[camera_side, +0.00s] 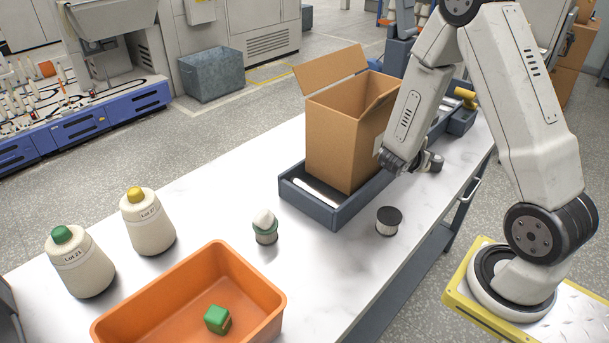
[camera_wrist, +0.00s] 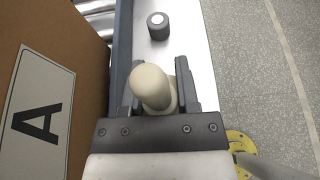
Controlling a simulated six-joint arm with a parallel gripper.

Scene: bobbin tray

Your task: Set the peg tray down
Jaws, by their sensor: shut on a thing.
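My gripper (camera_wrist: 157,88) is shut on a cream, round-topped piece (camera_wrist: 150,86), which stands up between the two dark fingers in the wrist view. I cannot tell whether this piece is part of the peg tray; no tray with pegs shows clearly in either view. In the side view my gripper (camera_side: 432,163) is just right of the cardboard box, over the white table, and what it holds is not clear there. How high it is above the table cannot be told.
An open cardboard box (camera_side: 345,135) stands in a grey roller frame (camera_side: 331,212), close left of my gripper. The wrist view shows a dark cylinder (camera_wrist: 158,26) ahead.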

